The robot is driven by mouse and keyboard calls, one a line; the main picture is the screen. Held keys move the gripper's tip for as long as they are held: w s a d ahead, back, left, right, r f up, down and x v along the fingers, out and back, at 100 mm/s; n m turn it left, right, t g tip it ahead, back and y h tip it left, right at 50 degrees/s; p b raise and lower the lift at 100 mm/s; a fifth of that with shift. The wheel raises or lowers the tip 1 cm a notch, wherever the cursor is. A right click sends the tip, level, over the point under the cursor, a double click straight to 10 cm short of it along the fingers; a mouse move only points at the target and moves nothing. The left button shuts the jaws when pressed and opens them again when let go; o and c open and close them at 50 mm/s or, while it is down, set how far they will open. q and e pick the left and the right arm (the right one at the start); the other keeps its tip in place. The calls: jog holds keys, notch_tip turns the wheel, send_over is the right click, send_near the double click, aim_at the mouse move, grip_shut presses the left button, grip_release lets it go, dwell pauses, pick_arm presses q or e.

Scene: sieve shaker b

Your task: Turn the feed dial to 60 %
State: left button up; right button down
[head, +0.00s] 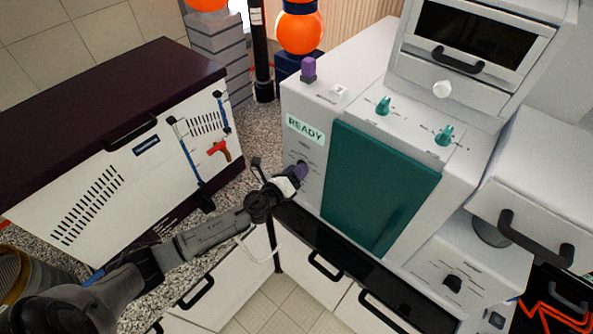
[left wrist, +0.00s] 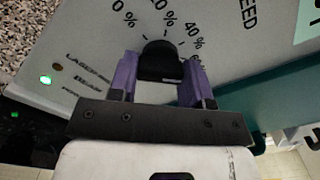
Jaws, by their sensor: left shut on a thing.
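The feed dial is a black knob (left wrist: 160,62) on the light grey panel, under the word FEED in the left wrist view. Marks for 0 %, 20 % and 40 % show around it; further marks on the right are hidden by a finger. My left gripper (left wrist: 161,82) is shut on the dial, with one purple finger on each side. In the head view my left gripper (head: 299,172) reaches the machine's left face, below the READY display, and mostly covers the dial. I cannot tell which mark the dial points to. My right gripper is not in view.
The machine has a teal door (head: 375,190), teal knobs (head: 383,105) on top and a purple knob (head: 308,68). A READY display (head: 305,129) is lit. A white cabinet with a dark lid (head: 60,100) stands left. A green light (left wrist: 46,79) glows beside the dial.

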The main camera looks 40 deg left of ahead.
pick_arm(q)
jog(key=o, duration=0.9)
jog(key=shift+s+b, duration=1.15)
jog(key=shift+s, duration=5.75)
